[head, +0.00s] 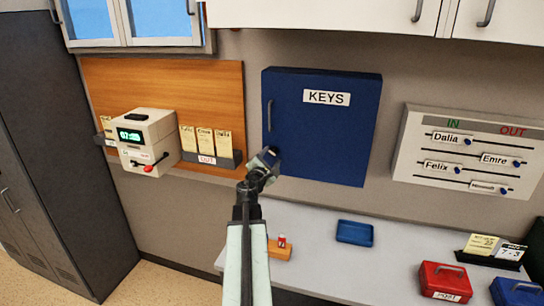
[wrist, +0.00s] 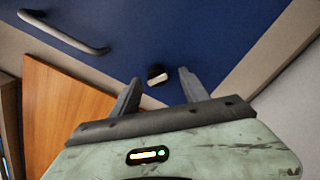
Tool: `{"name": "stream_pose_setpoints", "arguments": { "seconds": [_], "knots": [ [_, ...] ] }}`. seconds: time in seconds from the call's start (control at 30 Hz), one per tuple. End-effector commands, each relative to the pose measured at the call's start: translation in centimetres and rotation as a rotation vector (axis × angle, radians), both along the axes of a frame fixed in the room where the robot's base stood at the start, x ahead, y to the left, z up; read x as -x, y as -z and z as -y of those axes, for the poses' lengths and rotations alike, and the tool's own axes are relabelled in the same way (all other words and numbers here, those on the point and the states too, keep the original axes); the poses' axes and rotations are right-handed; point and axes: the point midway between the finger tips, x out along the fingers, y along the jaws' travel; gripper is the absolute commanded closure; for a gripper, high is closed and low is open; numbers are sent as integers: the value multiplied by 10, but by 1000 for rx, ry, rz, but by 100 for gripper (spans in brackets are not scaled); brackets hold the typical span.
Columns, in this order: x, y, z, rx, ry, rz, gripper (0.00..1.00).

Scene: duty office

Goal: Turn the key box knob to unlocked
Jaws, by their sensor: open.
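The blue key box (head: 340,135) with a KEYS label hangs on the wall in the head view, its door shut. Its blue door (wrist: 195,35) fills the top of the wrist view, with a grey bar handle (wrist: 65,33) at upper left. The knob (wrist: 157,75), dark with a pale face, sits between and just beyond my fingertips in the wrist view. My gripper (wrist: 158,80) is open and empty, its fingers pointing at the door on either side of the knob. In the head view my gripper (head: 268,158) is at the box's lower left and covers the knob.
A time clock (head: 148,140) and card rack (head: 208,158) are left of the box. An IN/OUT board (head: 465,155) hangs at right. The desk below holds a blue tray (head: 355,232), a red box (head: 445,282) and a small orange block (head: 280,250).

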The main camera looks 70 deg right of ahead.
Motion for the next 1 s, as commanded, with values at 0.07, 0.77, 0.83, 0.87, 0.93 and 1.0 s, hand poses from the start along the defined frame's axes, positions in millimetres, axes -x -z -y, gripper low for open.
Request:
{"name": "stream_pose_setpoints", "arguments": {
  "seconds": [0.07,0.77,0.83,0.87,0.93,1.0],
  "knots": [
    [-3,0,13,0,-1,0,47],
    [-11,0,16,-1,-15,4,100],
    [-11,0,16,-1,-15,13,100],
    [-11,0,16,-1,-15,20,100],
    [-11,0,16,-2,-15,40,100],
    [-11,0,16,-3,-15,71,100]
  ]
}}
